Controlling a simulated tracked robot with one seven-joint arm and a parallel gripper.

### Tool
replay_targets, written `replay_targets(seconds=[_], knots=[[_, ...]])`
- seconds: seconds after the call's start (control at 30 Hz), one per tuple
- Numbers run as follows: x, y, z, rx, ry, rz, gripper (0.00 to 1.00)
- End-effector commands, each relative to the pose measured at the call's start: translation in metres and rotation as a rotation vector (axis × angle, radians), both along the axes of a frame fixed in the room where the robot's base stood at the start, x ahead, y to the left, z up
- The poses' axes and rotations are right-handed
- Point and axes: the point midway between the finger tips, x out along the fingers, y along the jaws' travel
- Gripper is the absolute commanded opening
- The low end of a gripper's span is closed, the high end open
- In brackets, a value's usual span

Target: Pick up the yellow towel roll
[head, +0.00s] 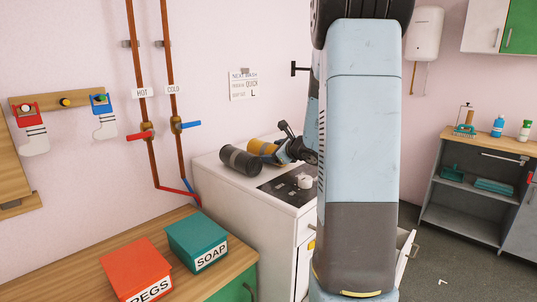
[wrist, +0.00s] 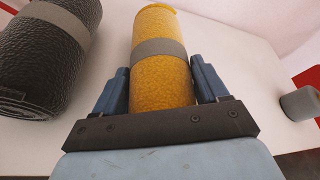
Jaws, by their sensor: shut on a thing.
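The yellow towel roll (wrist: 160,84) has a grey band around its middle and lies on its side in the wrist view. In the head view the yellow roll (head: 262,147) is at the top of the white washing machine (head: 206,170), partly hidden by my gripper. My gripper (wrist: 162,92) has one blue finger on each side of the roll's near end and is shut on it. In the head view my gripper (head: 282,150) reaches in from the right. I cannot tell whether the roll touches the machine top.
A dark grey roll (head: 240,160) lies left of the yellow one, close by. A knob (head: 305,181) stands on the machine's control panel. Red and blue valve handles (head: 187,125) are on the wall pipes. A red PEGS box (head: 137,270) and green SOAP box (head: 197,240) stand on the front counter.

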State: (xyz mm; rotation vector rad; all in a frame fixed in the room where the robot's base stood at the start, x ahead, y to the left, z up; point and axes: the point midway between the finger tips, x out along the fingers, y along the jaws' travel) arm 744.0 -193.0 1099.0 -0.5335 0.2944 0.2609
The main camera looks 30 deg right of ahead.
Motion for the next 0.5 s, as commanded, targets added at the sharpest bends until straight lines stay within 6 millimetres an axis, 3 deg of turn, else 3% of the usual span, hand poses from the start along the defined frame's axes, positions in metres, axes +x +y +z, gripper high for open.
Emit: replay_targets(seconds=[0.2, 0.5], knots=[[-0.0001, 0.0005, -0.0004, 0.0, 0.001, 0.001, 0.36], [0.0002, 0.0007, 0.0049, 0.001, -0.002, 0.001, 0.36]])
